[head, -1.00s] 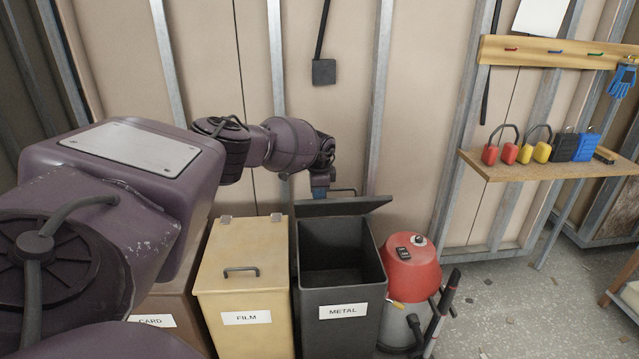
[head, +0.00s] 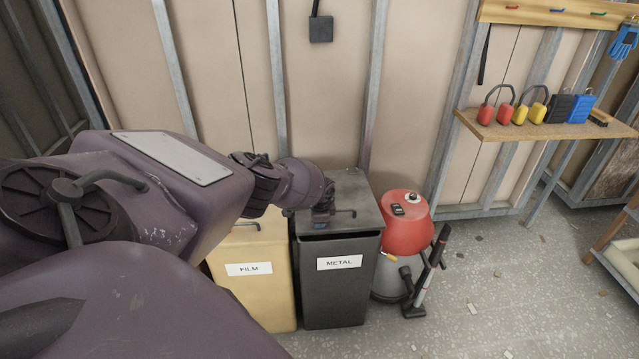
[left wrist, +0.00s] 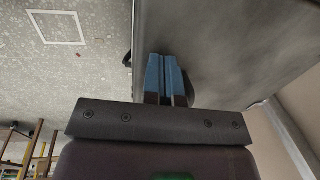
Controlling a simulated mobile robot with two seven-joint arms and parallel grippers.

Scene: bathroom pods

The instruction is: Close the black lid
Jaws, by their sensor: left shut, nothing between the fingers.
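The black lid (head: 352,188) lies over the top of the black METAL bin (head: 335,285), almost flat. A thin dark line shows under its front edge, and I cannot tell whether it is fully seated. My left gripper (head: 322,218) is over the lid's front left part, its fingers shut and empty. In the left wrist view, the blue fingers (left wrist: 165,75) are together against or just above the grey lid surface (left wrist: 225,50); contact is unclear. The lid's handle (head: 345,212) shows partly beside the gripper. My right gripper is not in view.
The yellow FILM bin (head: 255,275) stands left of the METAL bin, partly behind my left arm. A red and grey vacuum (head: 403,225) stands close on the right. Open floor (head: 520,290) lies farther right.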

